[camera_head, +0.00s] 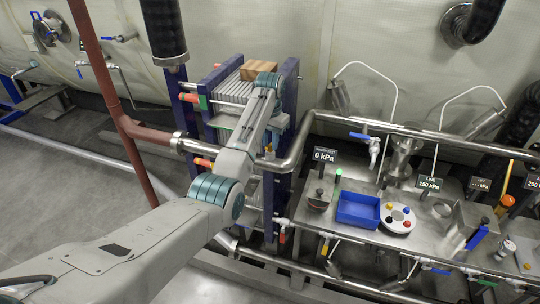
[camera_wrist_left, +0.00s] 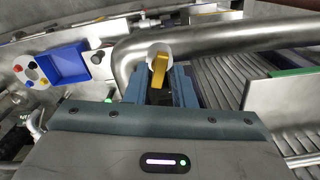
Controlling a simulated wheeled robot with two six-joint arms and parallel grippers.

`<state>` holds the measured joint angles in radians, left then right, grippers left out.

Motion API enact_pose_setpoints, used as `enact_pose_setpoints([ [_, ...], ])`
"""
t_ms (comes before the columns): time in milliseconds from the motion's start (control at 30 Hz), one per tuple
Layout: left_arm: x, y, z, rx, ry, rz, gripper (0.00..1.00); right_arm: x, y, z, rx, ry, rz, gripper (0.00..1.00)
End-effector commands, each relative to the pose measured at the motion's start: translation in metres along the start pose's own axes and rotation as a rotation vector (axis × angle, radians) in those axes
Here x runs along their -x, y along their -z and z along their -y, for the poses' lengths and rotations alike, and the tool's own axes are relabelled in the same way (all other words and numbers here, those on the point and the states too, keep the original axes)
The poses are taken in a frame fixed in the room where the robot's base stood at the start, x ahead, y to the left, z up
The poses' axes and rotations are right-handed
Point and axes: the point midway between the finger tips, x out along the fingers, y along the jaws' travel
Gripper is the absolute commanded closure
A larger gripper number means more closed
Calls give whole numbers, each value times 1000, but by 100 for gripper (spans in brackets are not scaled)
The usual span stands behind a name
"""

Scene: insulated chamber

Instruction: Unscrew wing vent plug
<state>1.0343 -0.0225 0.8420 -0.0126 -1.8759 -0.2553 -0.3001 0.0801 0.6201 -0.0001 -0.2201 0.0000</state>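The wing vent plug (camera_wrist_left: 158,56) shows in the left wrist view as a white round piece with a yellow wing, close to a thick steel pipe. In the head view a small yellow and white bit (camera_head: 268,151) near the pipe looks like the same plug. My left gripper (camera_head: 270,138) is there too, partly hidden by its own wrist. In the left wrist view its two blue-grey fingers (camera_wrist_left: 159,82) stand apart, one on each side of the yellow wing, with narrow gaps showing. My right gripper is out of view.
The steel pipe (camera_head: 296,150) bends close beside the left gripper. A blue-framed rack (camera_head: 289,92) with grey plates stands behind it. On the steel bench to the right are a blue tray (camera_head: 357,222) and a white disc with coloured knobs (camera_head: 398,231).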

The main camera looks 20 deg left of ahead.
Motion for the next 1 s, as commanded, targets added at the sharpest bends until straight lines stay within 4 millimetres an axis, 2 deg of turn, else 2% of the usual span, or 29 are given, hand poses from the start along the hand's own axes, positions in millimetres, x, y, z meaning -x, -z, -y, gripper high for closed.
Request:
enact_pose_setpoints([
  [233,8,0,0,0,0,-1,77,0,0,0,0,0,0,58],
  [600,48,0,0,0,0,-1,77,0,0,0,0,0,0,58],
  [1000,50,0,0,0,-1,0,77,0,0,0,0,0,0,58],
])
